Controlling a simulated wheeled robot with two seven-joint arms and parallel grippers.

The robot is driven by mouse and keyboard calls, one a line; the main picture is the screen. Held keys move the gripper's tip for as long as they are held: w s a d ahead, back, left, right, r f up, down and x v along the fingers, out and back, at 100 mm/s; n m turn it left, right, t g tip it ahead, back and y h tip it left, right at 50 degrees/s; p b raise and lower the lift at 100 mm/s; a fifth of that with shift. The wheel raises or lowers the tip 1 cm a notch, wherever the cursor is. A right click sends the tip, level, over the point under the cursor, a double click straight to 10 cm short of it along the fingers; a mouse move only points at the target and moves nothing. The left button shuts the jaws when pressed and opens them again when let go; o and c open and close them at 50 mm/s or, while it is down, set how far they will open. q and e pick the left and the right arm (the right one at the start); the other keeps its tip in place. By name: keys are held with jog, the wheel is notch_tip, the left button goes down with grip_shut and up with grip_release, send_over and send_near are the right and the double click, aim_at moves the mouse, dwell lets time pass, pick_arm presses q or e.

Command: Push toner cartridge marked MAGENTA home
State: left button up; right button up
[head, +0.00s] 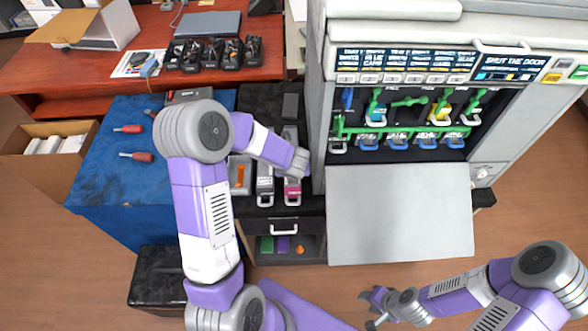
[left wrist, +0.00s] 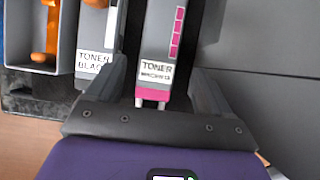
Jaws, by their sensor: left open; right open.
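The magenta toner cartridge (head: 292,190), grey with a magenta stripe and a white label, lies on the dark cabinet left of the printer. In the left wrist view the cartridge (left wrist: 160,60) lies between the fingers of my open left gripper (left wrist: 165,75); I cannot tell whether they touch it. In the head view my left forearm and wrist cover its far part. The printer (head: 400,50) stands open, with cartridge bays and green levers; one lever (head: 408,102) lies sideways. My right gripper (head: 376,306) is open and empty at the lower right, apart from everything.
A black toner cartridge (head: 265,185) and an orange-marked unit (head: 240,175) lie close left of the magenta one. The printer's lowered grey door (head: 400,215) juts out in front of the bays. A blue-topped bench (head: 110,170) holds red-handled tools. Floor shows clear below the door.

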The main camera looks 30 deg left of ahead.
pick_arm(q)
jog(key=b+x, duration=0.3)
jog(key=x, duration=0.4)
jog(key=shift+f+b, duration=0.35)
jog(key=shift+b, duration=0.05)
jog(key=shift+w+a+f+b, duration=0.2)
jog(key=shift+w+f+b, duration=0.15)
jog(key=shift+f, duration=0.2)
jog(key=shift+c, duration=0.3)
grip_shut()
jog(key=shift+w+r, duration=0.1)
notch_tip(320, 180, up, 7)
jog(key=p, duration=0.6)
